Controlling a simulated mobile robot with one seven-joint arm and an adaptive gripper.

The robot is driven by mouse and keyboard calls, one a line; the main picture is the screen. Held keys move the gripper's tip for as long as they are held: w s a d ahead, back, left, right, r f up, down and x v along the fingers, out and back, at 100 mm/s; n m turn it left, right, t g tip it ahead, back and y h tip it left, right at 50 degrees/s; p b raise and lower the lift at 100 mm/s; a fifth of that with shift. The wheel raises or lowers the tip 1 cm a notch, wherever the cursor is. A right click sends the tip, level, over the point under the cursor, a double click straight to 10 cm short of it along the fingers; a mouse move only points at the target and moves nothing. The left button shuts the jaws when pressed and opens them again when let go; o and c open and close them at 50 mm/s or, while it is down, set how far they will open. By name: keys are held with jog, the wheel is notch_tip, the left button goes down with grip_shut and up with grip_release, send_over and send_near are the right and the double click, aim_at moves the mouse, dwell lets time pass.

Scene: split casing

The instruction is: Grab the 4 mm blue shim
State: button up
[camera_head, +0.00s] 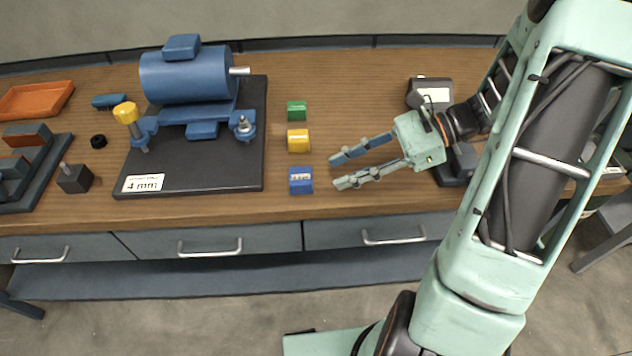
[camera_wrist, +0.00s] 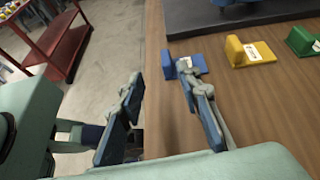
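The blue shim (camera_head: 300,182) stands on the wooden table near its front edge, with a small white label on it. It also shows in the wrist view (camera_wrist: 184,66), partly behind a finger. My gripper (camera_head: 335,171) is open and empty, with its fingers pointing left just to the right of the blue shim. The fingers also show in the wrist view (camera_wrist: 152,88), with a wide gap between them. In the wrist view the blue shim lies ahead of one finger rather than between the two. Whether that finger touches it I cannot tell.
A yellow shim (camera_head: 298,140) and a green shim (camera_head: 297,111) stand in a row behind the blue one. A dark base plate (camera_head: 200,178) marked "4 mm" carries a blue motor (camera_head: 187,76) to the left. A dark device (camera_head: 429,92) stands behind my gripper.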

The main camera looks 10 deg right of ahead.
aim_at(299, 182)
jog(key=shift+d+m+y, duration=0.15)
jog(key=shift+m+y, duration=0.15)
jog(key=shift+m, duration=0.1)
jog(key=shift+a, duration=0.2)
jog(key=x, duration=0.7)
jog(key=w+b+x, duration=0.1)
jog(key=x, duration=0.2)
jog(key=shift+a+f, duration=0.1)
jog(key=shift+a, duration=0.05)
grip_shut()
